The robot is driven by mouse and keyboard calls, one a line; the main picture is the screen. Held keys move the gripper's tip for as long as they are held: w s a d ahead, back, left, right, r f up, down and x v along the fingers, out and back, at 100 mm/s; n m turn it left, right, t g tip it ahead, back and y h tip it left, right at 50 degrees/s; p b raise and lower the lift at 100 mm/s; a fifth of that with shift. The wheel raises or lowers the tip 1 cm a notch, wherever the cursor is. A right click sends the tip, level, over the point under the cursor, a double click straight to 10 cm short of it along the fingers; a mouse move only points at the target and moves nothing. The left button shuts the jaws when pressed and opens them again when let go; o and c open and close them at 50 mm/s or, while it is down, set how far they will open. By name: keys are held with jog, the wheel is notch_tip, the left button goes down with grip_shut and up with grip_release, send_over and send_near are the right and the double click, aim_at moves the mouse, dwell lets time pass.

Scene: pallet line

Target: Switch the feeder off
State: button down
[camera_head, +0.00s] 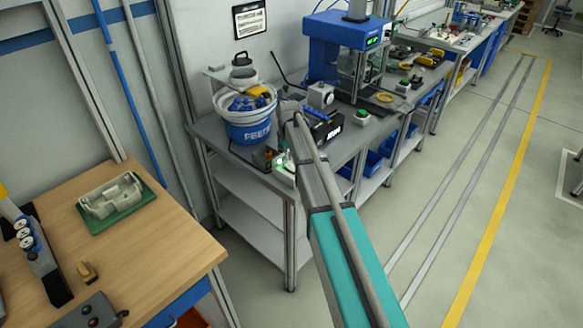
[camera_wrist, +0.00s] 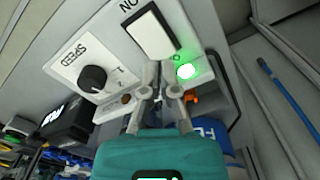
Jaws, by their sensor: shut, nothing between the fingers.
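The feeder is a white and blue round bowl (camera_head: 247,128) on the grey bench in the head view. Its control panel (camera_wrist: 205,22) fills the upper wrist view, with a white rocker switch (camera_wrist: 152,33) between an upside-down "ON" and an "O" mark. A green lamp (camera_wrist: 186,71) beside the "O" is lit. My gripper (camera_wrist: 160,68) is shut and empty, its tips at the "O" end of the rocker. I cannot tell whether they touch it. In the head view my arm hides much of the panel, and a green glow (camera_head: 283,166) shows beside it.
A black speed knob (camera_wrist: 93,78) sits left of the switch on the panel. A black box with a display (camera_head: 327,130) and a blue press (camera_head: 345,35) stand on the bench. A wooden table (camera_head: 165,235) is at the left.

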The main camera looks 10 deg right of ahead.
aim_at(289, 165)
jog(key=shift+f+b, duration=1.25)
jog(key=shift+f, duration=0.05)
dwell(1.1)
jog(key=shift+r, duration=0.15)
jog(key=shift+r+p, duration=3.4)
jog(key=shift+p, duration=0.15)
jog(key=s+m, duration=0.1)
jog(key=s, duration=2.8)
jog(key=shift+s, duration=0.1)
